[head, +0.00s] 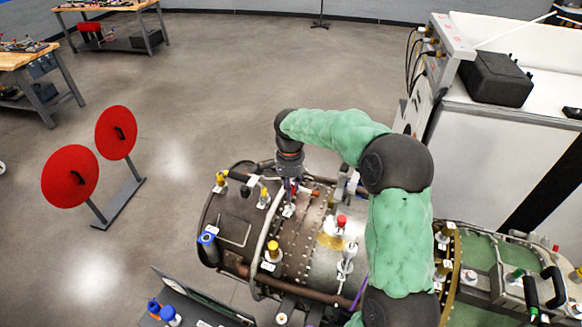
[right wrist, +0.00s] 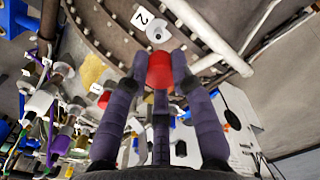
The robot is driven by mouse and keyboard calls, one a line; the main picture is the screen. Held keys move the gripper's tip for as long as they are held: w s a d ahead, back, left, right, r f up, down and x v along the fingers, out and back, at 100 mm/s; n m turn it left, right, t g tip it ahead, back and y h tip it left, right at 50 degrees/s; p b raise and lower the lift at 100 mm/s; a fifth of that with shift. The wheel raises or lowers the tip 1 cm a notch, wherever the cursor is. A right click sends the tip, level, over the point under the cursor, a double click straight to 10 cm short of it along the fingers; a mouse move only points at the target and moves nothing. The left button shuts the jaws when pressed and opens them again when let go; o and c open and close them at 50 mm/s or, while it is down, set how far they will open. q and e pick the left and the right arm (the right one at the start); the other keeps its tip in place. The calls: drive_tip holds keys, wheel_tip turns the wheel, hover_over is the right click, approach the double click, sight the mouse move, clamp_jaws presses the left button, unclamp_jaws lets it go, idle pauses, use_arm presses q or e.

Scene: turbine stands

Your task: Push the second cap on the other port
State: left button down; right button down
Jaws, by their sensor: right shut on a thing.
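In the head view my right gripper (head: 291,191) points down at the turbine (head: 235,210), and the held cap is hard to make out there. Another red cap (head: 341,221) sits on a fitting right of the gripper; a red cap also shows in the right wrist view (right wrist: 104,99). My left gripper is out of view.
Yellow-capped fittings (head: 272,250) and pipes crowd the turbine around the gripper. A white cabinet (head: 500,150) with a black case (head: 496,78) stands at the right. Red discs on a stand (head: 70,177) are at the left.

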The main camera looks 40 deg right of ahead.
sight(290, 208)
drive_tip(key=shift+w+d, duration=0.15)
drive_tip(key=shift+d, duration=0.05)
drive_tip(key=shift+s+a+f+b, duration=0.25)
drive_tip(key=shift+s+a+b, duration=0.2)
drive_tip(key=f, duration=0.1)
drive_tip(key=f+b, duration=0.2)
drive_tip(key=shift+w+d+f, duration=0.15)
drive_tip(key=shift+w+d, duration=0.1)
drive_tip(key=shift+s+a+f, duration=0.1)
drive_tip(key=shift+a+f, duration=0.05)
drive_tip(key=shift+f, duration=0.1)
drive_tip(key=shift+f+b, duration=0.85)
idle(0.9)
drive_tip(key=shift+f, duration=0.25)
